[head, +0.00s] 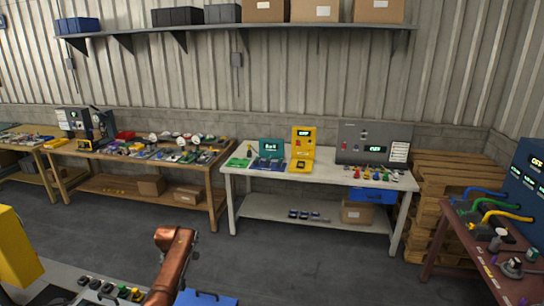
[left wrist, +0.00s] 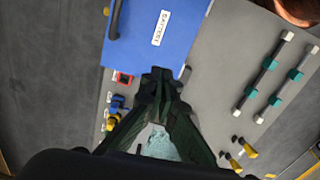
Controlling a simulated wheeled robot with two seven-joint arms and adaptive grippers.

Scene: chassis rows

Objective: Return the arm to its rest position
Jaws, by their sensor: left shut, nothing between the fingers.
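My left gripper (left wrist: 160,82) is shut and empty in the left wrist view. Its dark fingers meet over a grey surface (left wrist: 215,75), close to the lower edge of a blue case (left wrist: 150,35) with a white "BATTERY" label; I cannot tell whether they touch it. In the head view a copper-coloured link of my arm rises at the bottom, left of centre, and the gripper itself is not visible there. My right gripper is in neither view.
Blue and yellow connectors (left wrist: 116,108) and two rods with teal bands (left wrist: 262,78) lie near the gripper. A yellow block (head: 16,248) stands at left. A white bench (head: 300,176), wooden benches (head: 140,160) and a reddish table (head: 470,262) surround open floor (head: 285,262).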

